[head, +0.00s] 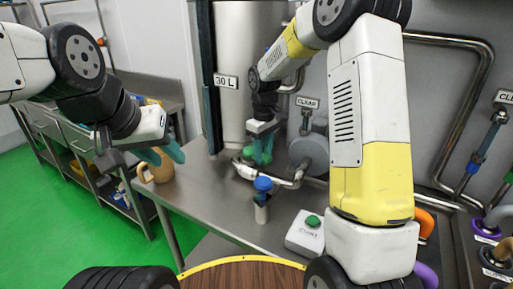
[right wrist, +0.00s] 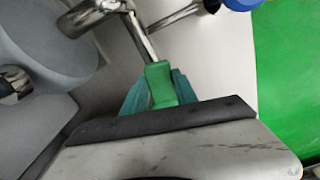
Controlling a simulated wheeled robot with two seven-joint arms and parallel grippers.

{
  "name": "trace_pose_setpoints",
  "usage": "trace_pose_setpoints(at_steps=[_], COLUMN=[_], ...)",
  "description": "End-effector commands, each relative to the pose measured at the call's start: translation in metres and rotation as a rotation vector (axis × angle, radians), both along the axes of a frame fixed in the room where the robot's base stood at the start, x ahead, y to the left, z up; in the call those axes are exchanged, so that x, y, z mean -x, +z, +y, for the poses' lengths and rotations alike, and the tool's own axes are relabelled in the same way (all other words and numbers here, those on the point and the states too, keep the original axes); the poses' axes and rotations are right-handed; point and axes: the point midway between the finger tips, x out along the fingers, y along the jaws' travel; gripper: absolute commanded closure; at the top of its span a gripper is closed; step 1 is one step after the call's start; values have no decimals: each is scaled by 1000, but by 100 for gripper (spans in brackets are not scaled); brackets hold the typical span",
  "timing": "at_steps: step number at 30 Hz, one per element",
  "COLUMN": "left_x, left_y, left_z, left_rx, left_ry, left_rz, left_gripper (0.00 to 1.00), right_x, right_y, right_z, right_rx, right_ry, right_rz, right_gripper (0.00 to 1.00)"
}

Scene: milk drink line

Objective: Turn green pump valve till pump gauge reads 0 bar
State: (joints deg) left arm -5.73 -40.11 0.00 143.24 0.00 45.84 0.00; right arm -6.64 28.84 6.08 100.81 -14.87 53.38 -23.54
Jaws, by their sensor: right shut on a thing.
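The green pump valve handle (right wrist: 160,84) stands between the two teal fingers of my right gripper (right wrist: 160,92) in the right wrist view. My right gripper is shut on this handle. In the head view the right gripper (head: 262,147) reaches down to the pipe beside the tank, and its fingers partly hide the valve. I cannot make out the pump gauge or its reading in either view. My left gripper (head: 140,158) is empty, with its teal fingers apart, at the left above the table's edge.
A tan jug (head: 157,168) stands on the steel table (head: 205,185) just behind the left gripper. A blue-topped fitting (head: 263,184) and a white box with a green button (head: 312,221) are in front of the pump (head: 310,155). A 30 L tank (head: 245,50) rises behind.

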Motion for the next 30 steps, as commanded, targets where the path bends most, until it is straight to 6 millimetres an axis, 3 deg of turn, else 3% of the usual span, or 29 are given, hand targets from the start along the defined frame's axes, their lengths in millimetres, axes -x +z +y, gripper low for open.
trace_pose_setpoints(at_steps=[12,29,30], left_x=[0,0,0], left_y=[0,0,0], left_z=[0,0,0], left_rx=[0,0,0], left_ry=[0,0,0], left_rz=[0,0,0], left_gripper=[64,64,64], right_x=[-10,-11,-11], right_y=[1,2,2], right_z=[-7,-8,-8], right_rx=[0,1,1], right_ry=[189,220,220], right_rz=[-4,-6,-6], right_gripper=[100,100,60])
